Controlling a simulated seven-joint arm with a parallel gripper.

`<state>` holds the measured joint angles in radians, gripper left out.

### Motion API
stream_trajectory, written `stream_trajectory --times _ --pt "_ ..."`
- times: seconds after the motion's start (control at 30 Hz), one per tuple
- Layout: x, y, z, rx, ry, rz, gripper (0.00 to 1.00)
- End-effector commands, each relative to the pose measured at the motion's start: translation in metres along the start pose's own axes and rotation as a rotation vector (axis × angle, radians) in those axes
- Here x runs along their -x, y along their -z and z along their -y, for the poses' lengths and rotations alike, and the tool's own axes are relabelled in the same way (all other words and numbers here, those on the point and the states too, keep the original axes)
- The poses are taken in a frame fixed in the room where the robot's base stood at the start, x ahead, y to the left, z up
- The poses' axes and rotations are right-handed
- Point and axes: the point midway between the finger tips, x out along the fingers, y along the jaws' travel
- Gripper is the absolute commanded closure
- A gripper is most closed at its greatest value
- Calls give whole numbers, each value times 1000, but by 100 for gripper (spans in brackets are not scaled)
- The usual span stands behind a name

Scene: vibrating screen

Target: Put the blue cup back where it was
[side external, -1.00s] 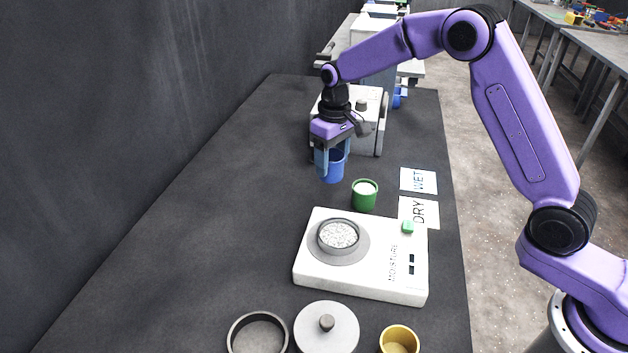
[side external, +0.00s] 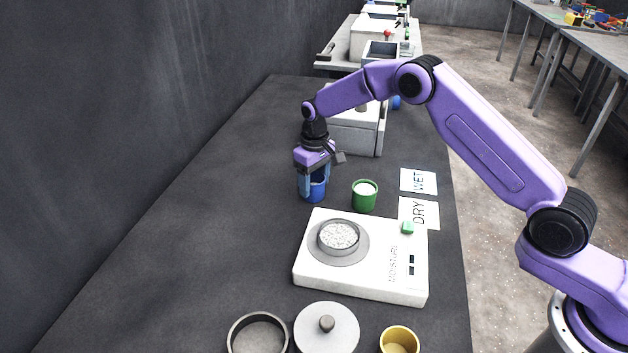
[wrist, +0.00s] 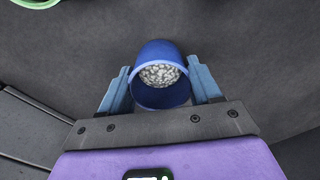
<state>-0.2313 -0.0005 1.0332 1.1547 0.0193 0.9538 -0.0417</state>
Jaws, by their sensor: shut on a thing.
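The blue cup (side external: 313,191) is between the fingers of my gripper (side external: 312,186), to the left of the green cup in the side view. In the wrist view the blue cup (wrist: 160,92) holds pale granules (wrist: 161,75), and the fingers of my gripper (wrist: 161,88) press on its two sides. The cup looks upright, low over the dark table. I cannot tell whether its base touches the table.
A green cup (side external: 364,197) with white contents stands just right. The white moisture analyzer (side external: 312,273) with a filled dish (side external: 338,236) is in front. WET (side external: 418,181) and DRY (side external: 419,212) cards lie right. A grey box machine (side external: 355,138) stands behind. The table (side external: 200,230) at left is clear.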

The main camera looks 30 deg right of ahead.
Motion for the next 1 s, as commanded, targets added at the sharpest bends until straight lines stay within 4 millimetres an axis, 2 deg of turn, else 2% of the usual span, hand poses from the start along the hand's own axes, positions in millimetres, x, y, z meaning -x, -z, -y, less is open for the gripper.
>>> stream_trajectory --times 0.33,0.37,0.4,0.43,0.77,0.87,1.0 --pt "-3 0 0 0 0 -2 69" --pt "-2 0 0 0 0 -2 27" --pt "-2 0 0 0 0 -2 14" --pt "-2 0 0 0 0 -2 12" --pt "0 0 0 0 0 -2 12" --pt "9 1 0 0 0 -5 12" --pt "32 1 0 0 0 -7 12"
